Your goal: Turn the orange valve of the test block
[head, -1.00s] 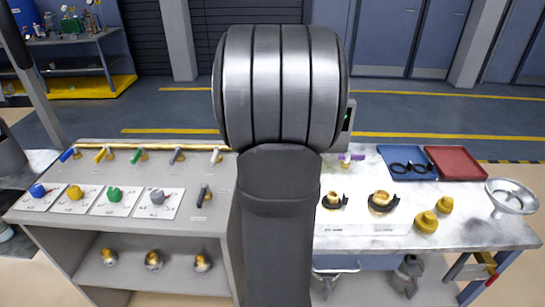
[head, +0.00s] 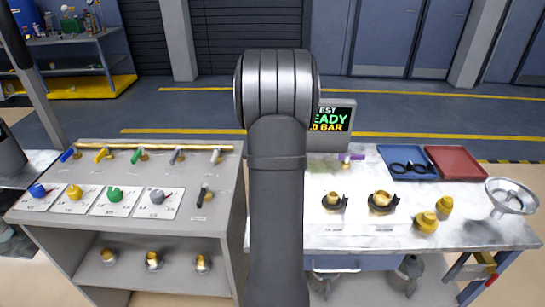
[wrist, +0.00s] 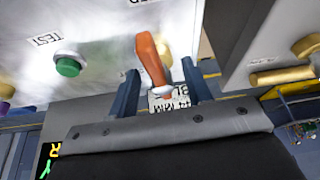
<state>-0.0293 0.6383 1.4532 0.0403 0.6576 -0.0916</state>
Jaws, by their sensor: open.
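The orange valve handle (wrist: 151,62) shows in the wrist view, on a pale panel. Its long lever lies between the two dark fingers of my gripper (wrist: 160,70). The gripper is open, with a visible gap on the right side of the lever. I cannot tell whether the left finger touches it. A green button (wrist: 68,66) beside the word TEST is to the left of the handle. In the head view, my own arm hides the gripper and the orange valve. The test display (head: 332,117) shows behind my arm, with "READY" partly visible.
A grey valve rack (head: 225,180) with several coloured handles stands left of my arm. On the right bench are brass fittings (head: 381,199), yellow caps (head: 426,221), a blue tray (head: 388,174), a red tray (head: 455,150) and a metal funnel (head: 512,197).

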